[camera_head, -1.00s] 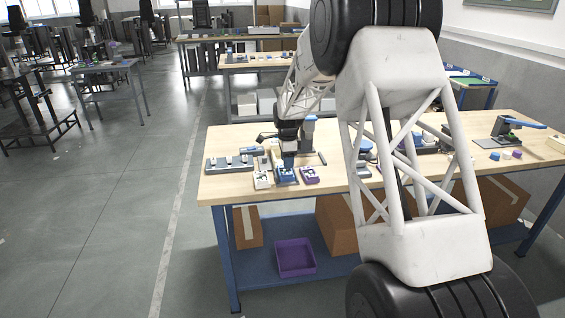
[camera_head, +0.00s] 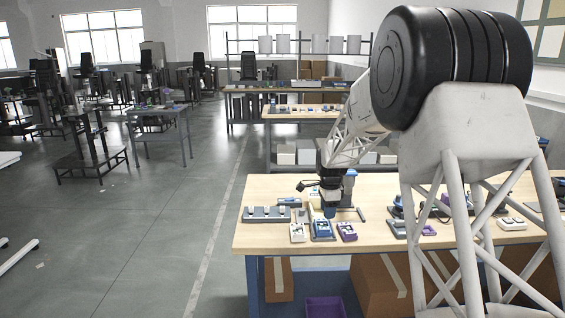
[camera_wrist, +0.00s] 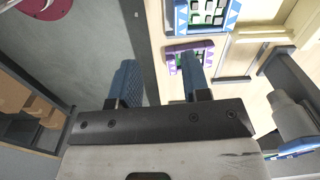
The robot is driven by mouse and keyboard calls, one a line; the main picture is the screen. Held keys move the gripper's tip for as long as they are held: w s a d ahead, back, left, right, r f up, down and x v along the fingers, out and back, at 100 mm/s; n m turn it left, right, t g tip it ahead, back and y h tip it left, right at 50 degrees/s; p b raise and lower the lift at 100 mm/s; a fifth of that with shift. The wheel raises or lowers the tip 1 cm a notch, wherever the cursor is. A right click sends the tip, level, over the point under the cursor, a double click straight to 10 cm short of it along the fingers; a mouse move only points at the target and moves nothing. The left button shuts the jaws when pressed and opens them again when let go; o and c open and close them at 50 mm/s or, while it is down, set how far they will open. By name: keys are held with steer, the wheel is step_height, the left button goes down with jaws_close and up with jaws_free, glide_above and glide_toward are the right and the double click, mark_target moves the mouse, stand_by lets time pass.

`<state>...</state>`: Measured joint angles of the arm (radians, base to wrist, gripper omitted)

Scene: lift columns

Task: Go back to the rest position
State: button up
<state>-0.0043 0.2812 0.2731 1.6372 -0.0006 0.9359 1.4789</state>
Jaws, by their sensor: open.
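My gripper (camera_head: 330,212) hangs fingers down over the front left of the wooden table (camera_head: 275,188). It is just behind and above a blue device (camera_head: 322,230) in the head view. In the wrist view its two blue fingers (camera_wrist: 158,72) stand wide apart with nothing between them. The purple device (camera_wrist: 188,46) shows behind the right finger, and the blue device (camera_wrist: 204,14) lies at the top. Whether a finger touches anything is hard to tell. My own arm covers much of the table's right half in the head view.
A white device (camera_head: 298,232) sits left of the blue one, and the purple one right of it. A purple bin (camera_head: 325,307) and cardboard boxes (camera_head: 279,279) are under the table.

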steer(key=s+r+n, duration=0.3)
steer(key=s+r, duration=0.2)
steer(key=s, duration=0.4)
steer(key=s+r+n+t, duration=0.1)
steer(key=s+r+n, duration=0.1)
steer(key=s+r, duration=0.5)
steer(key=s+r+n, duration=0.3)
steer(key=s, duration=0.9)
steer(key=s+f+n+t, duration=0.1)
steer(key=s+n, duration=0.7)
steer(key=s, duration=1.9)
steer(key=shift+s+d+f+n, duration=0.3)
steer(key=shift+s+d+f, duration=0.1)
steer(key=shift+f, duration=0.15)
steer(key=shift+w, duration=0.1)
